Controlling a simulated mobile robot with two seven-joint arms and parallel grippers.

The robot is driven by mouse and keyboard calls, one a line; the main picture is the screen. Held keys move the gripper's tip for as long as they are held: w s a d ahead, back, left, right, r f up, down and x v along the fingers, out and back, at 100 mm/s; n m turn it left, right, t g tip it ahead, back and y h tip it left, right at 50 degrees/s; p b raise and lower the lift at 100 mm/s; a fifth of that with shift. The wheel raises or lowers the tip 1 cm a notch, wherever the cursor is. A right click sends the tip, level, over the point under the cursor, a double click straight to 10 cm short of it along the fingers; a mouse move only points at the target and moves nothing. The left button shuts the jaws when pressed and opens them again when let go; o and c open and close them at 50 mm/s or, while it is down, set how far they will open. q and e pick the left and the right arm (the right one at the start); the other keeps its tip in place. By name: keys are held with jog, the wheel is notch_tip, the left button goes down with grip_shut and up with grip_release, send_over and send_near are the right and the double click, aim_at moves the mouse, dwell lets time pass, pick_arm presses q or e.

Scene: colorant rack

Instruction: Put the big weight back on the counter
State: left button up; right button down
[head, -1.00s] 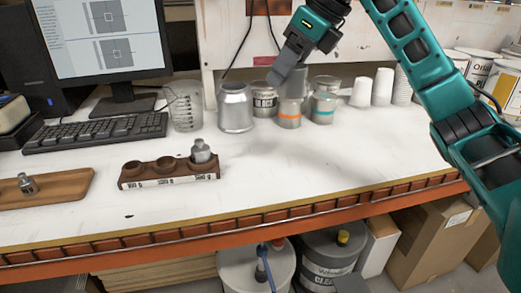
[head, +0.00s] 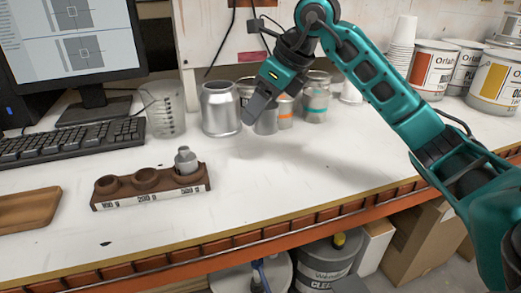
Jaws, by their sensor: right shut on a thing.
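My right gripper (head: 252,112) is in the air above the counter, in front of the cans, with its fingers pointing down. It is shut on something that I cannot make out. A grey metal weight (head: 186,160) stands upright in the right-hand hole of the brown weight rack (head: 150,197), apart from my gripper. The rack's middle and left holes look empty. The white counter (head: 290,185) is in front of and below my gripper. My left gripper is out of view.
A wooden tray (head: 28,208) is cut off at the left edge. A keyboard (head: 70,145), a clear beaker (head: 163,115) and a metal can (head: 220,108) stand behind the rack. Paint cans line the back right. The counter right of the rack is clear.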

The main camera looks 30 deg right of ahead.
aim_at(261, 126)
notch_tip(261, 126, down, 5)
jog(key=shift+r+b, duration=0.15)
jog(key=shift+b, duration=0.2)
notch_tip(261, 126, down, 4)
jog(key=shift+r+b, duration=0.25)
jog(key=shift+b, duration=0.1)
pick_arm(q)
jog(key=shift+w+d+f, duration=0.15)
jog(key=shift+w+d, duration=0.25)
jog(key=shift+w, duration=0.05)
pick_arm(e)
jog(key=shift+w+f, duration=0.1)
jog(key=shift+f, duration=0.1)
jog(key=shift+f, duration=0.1)
jog(key=shift+c, duration=1.3)
grip_release()
jog(key=shift+f, duration=0.15)
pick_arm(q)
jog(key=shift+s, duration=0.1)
